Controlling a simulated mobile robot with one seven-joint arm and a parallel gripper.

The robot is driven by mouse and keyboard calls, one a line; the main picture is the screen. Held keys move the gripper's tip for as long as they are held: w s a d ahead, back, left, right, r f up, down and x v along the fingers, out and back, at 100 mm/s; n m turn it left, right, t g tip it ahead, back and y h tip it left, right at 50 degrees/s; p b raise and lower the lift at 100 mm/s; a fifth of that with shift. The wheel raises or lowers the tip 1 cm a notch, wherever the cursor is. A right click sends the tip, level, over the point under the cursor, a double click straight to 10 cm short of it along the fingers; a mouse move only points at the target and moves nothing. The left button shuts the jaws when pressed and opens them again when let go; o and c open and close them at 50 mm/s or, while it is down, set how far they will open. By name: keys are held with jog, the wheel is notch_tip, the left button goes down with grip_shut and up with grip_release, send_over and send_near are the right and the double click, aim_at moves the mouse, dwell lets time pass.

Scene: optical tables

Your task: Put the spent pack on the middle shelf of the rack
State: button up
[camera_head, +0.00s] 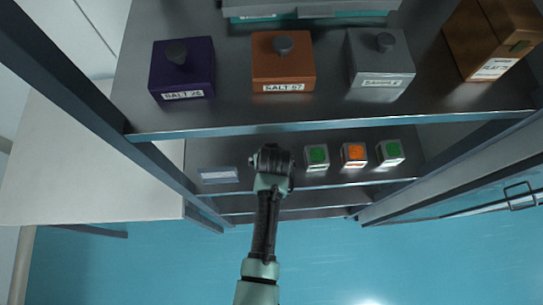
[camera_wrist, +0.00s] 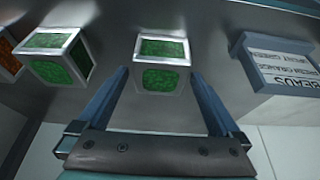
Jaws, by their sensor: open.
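My gripper (camera_head: 272,158) reaches in over the rack shelf (camera_head: 405,172) below the large boxes. In the wrist view my gripper (camera_wrist: 160,75) is open, its fingers on either side of a metal-framed cube pack with green faces (camera_wrist: 163,64). This pack rests on the shelf and is hidden behind my gripper in the head view. Beside it in the head view stand a green pack (camera_head: 317,157), an orange pack (camera_head: 354,154) and another green pack (camera_head: 390,152). I cannot tell from markings which pack is spent.
The upper shelf (camera_head: 330,122) holds a purple box (camera_head: 183,72), an orange box (camera_head: 283,68), a grey box (camera_head: 380,68) and a brown case (camera_head: 490,40). Rack posts and a door (camera_head: 470,200) flank the opening.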

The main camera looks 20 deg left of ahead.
jog(key=v, duration=1)
jog(key=shift+s+r, duration=0.15)
jog(key=shift+r, duration=0.2)
